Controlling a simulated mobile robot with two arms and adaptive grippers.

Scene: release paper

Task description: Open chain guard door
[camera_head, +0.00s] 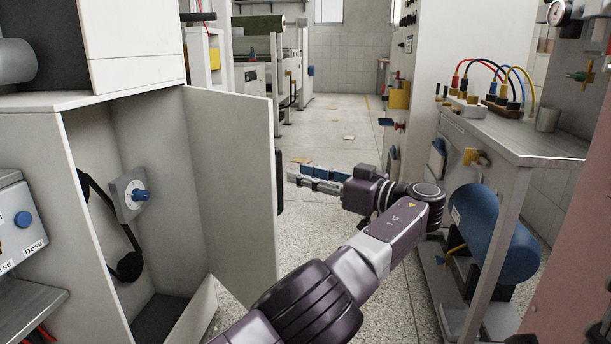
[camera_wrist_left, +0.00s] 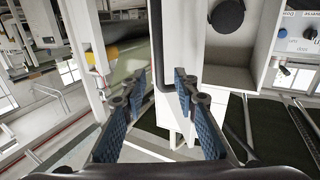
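The chain guard door (camera_head: 235,185) is a grey-white panel swung wide open on the machine cabinet. Its black handle (camera_head: 280,182) is on the outer face near the free edge. Inside the cabinet, a dark chain (camera_head: 115,215) and a grey block with a blue knob (camera_head: 133,194) show. My left gripper (camera_head: 291,177) is beside the handle, pointing left at the door. In the left wrist view, its blue-padded fingers (camera_wrist_left: 160,85) are apart, and the black handle (camera_wrist_left: 157,45) shows between them in the picture. I cannot tell whether they touch it. My right gripper is not in view.
A workbench (camera_head: 510,135) with coloured cables and a blue tank (camera_head: 492,232) beneath stands on the right. A control box (camera_head: 18,220) is at the far left.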

